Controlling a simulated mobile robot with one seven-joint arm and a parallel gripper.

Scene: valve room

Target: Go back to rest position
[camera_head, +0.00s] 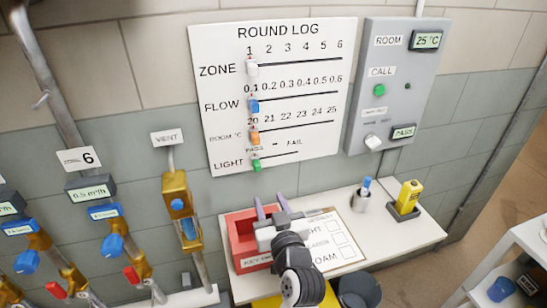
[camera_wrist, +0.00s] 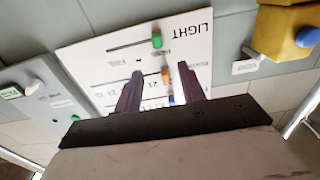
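My gripper (camera_head: 270,202) is above the white table (camera_head: 405,232), in front of the wall. Its two purple fingers stand apart with nothing between them. In the wrist view, my gripper (camera_wrist: 160,72) is also open and empty, pointing towards the round log board (camera_wrist: 95,52). In the head view, the board (camera_head: 335,85) hangs on the wall above and beyond the fingers. Its white, blue, orange and green sliders sit at the left ends of their rows. The fingers look apart from the green slider (camera_head: 257,165).
A cup with a blue pen (camera_head: 361,200) and a yellow device (camera_head: 409,197) stand at right. Pipes with valves (camera_head: 178,205) are at left; a grey panel (camera_head: 397,85) is on the wall.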

